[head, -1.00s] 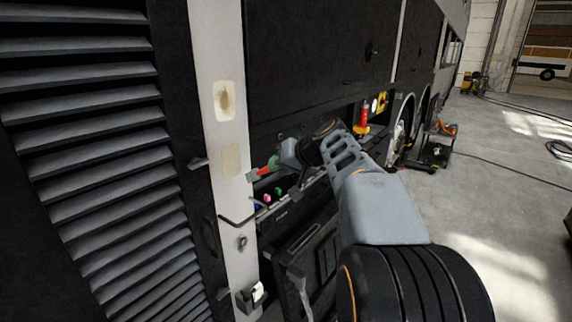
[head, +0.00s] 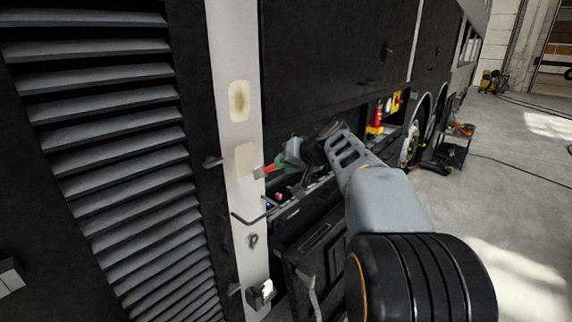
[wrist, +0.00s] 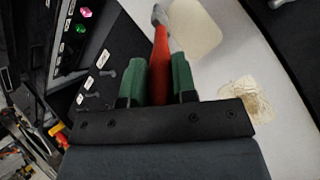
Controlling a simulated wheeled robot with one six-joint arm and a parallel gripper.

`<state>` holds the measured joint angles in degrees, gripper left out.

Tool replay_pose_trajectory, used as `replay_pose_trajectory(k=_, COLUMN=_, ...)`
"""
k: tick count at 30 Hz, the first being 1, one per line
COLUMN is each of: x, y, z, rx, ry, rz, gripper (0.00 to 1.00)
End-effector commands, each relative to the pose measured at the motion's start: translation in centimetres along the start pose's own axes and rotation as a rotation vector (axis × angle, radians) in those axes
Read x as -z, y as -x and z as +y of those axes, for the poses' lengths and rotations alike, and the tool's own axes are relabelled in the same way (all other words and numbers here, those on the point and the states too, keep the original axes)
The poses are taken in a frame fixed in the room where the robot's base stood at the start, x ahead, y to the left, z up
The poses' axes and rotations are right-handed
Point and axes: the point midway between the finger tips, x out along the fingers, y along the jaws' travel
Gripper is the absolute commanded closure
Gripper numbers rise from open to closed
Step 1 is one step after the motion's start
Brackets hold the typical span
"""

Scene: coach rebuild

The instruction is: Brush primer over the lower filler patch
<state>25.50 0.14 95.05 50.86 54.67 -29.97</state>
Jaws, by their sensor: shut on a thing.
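The lower filler patch (head: 244,158) is a plain cream rectangle on the pale pillar (head: 226,60). It also shows in the wrist view (wrist: 198,28). The upper filler patch (head: 239,100), with a brown stained middle, sits above it and shows in the wrist view (wrist: 255,97). My gripper (head: 277,163) has green fingers shut on the red handle of a brush (wrist: 161,60).
A louvred black panel (head: 105,130) stands left of the pillar. An open compartment right of it holds small coloured items, including a pink one (wrist: 85,13) and a green one (wrist: 81,29). Hooks and a latch (head: 261,293) stick out lower down.

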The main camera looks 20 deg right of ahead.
Motion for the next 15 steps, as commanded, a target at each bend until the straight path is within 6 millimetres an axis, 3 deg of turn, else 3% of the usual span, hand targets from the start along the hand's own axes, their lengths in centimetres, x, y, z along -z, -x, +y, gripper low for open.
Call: replay_pose_trajectory(k=15, x=0.31, y=-0.49, z=-0.26, rx=0.000, ry=0.001, rz=0.000, gripper=0.98)
